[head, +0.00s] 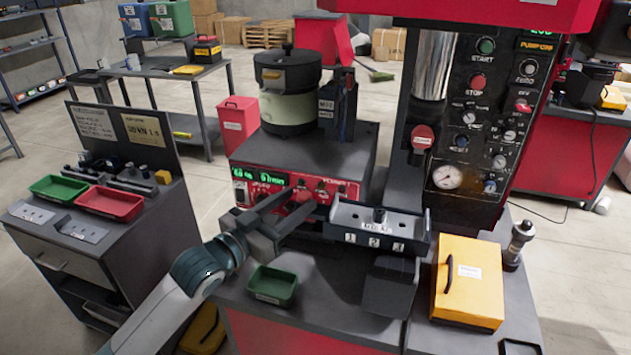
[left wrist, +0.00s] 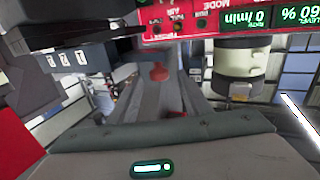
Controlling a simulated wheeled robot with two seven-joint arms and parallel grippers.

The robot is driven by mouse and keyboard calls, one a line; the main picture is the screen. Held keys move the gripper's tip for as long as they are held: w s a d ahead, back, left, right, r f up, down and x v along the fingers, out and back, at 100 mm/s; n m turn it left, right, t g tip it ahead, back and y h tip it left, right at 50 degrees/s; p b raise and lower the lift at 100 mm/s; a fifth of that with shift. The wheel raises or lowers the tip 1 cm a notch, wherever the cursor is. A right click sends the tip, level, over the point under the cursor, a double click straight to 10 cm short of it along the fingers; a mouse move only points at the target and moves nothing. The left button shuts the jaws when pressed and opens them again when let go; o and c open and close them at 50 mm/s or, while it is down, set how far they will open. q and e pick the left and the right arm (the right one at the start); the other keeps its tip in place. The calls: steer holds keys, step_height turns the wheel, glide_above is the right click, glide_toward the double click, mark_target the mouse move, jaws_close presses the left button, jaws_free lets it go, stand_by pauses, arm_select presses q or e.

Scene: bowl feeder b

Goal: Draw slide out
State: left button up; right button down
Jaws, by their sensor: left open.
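The grey slide unit (head: 343,216) is a shallow tray on a dark block, marked 1, 2, 3 on its front, with a small dark upright part in its middle. It stands right of my left gripper (head: 301,203). The marked front shows upside down at the left of the left wrist view (left wrist: 104,54). My left gripper is open and empty, its fingers pointing at the feeder's red control panel (head: 250,184). A red knob (left wrist: 159,73) appears between the fingers in the left wrist view; contact cannot be told. My right gripper is not in view.
The bowl feeder (head: 288,92) stands on the control box behind the gripper. A green tray (head: 272,285) lies below the gripper. A yellow box with a handle (head: 470,283) stands right of the slide unit, below the press panel (head: 478,130). A side cabinet (head: 60,255) stands left.

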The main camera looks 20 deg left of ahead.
arm_select(q)
steer(key=p+x, duration=0.2)
steer(key=x, duration=0.5)
steer(key=shift+w+d, duration=0.15)
steer(key=shift+w, duration=0.1)
steer(key=shift+c, duration=0.4)
jaws_close()
